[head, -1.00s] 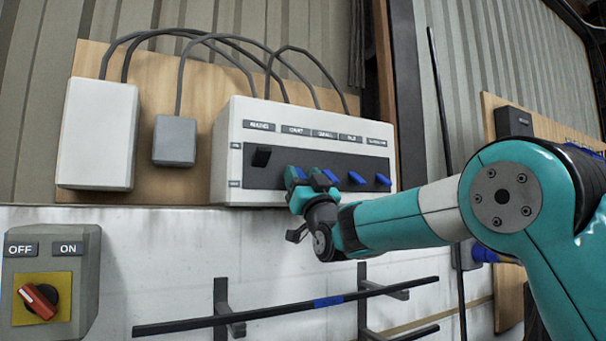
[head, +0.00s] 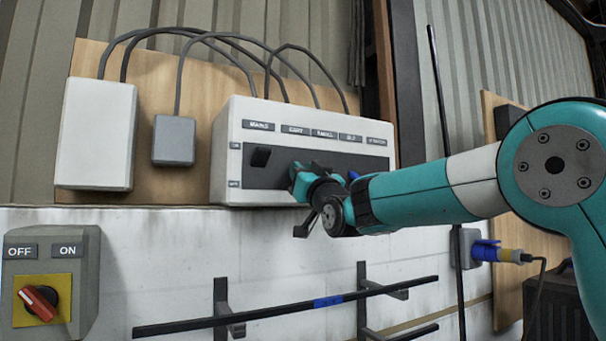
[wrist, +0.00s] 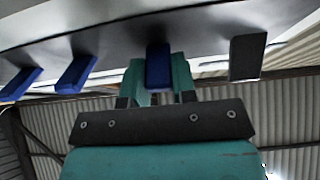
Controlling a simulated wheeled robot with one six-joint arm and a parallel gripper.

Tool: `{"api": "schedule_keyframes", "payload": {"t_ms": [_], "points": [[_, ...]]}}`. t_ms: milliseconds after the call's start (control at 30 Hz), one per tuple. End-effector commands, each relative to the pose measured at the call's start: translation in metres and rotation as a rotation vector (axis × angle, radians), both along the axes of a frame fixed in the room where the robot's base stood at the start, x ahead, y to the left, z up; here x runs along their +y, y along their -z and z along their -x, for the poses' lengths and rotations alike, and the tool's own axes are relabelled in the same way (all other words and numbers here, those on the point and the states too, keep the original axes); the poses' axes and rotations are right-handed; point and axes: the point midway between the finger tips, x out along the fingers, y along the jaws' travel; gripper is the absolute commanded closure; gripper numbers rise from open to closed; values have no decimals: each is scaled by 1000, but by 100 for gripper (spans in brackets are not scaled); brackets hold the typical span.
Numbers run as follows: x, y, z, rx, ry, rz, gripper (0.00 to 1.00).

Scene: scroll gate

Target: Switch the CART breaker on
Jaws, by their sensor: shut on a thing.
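The breaker box (head: 226,150) is white with a dark panel and hangs on a wooden board. Labels along its top include MAINS and CART (head: 295,130). The black lever (head: 260,156) under MAINS is tilted up; it also shows at the right in the wrist view (wrist: 247,57). My gripper (head: 298,181) is at the panel below the CART label. In the wrist view, its teal fingers (wrist: 160,80) are shut around the blue CART lever (wrist: 158,65), the one beside the black lever. In the head view my gripper hides this lever.
Other blue levers (wrist: 76,73) stand beside the held one in the wrist view. A red rotary switch (head: 40,302) marked OFF and ON is at the lower left. A black rod (head: 270,314) lies on brackets below the box. A blue plug (head: 487,251) is at the right.

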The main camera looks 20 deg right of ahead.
Motion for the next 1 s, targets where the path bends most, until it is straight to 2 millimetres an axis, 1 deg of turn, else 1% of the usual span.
{"api": "schedule_keyframes", "payload": {"t_ms": [33, 100, 500, 800, 1000], "points": [[-1, -7, 1, 38, 2, 9, 98], [-1, -11, 2, 103, 2, 22, 98], [-1, -31, 0, 473, 1, 94, 98], [0, -38, -3, 689, 1, 136, 98], [0, -38, -5, 775, 1, 153, 98]]}}
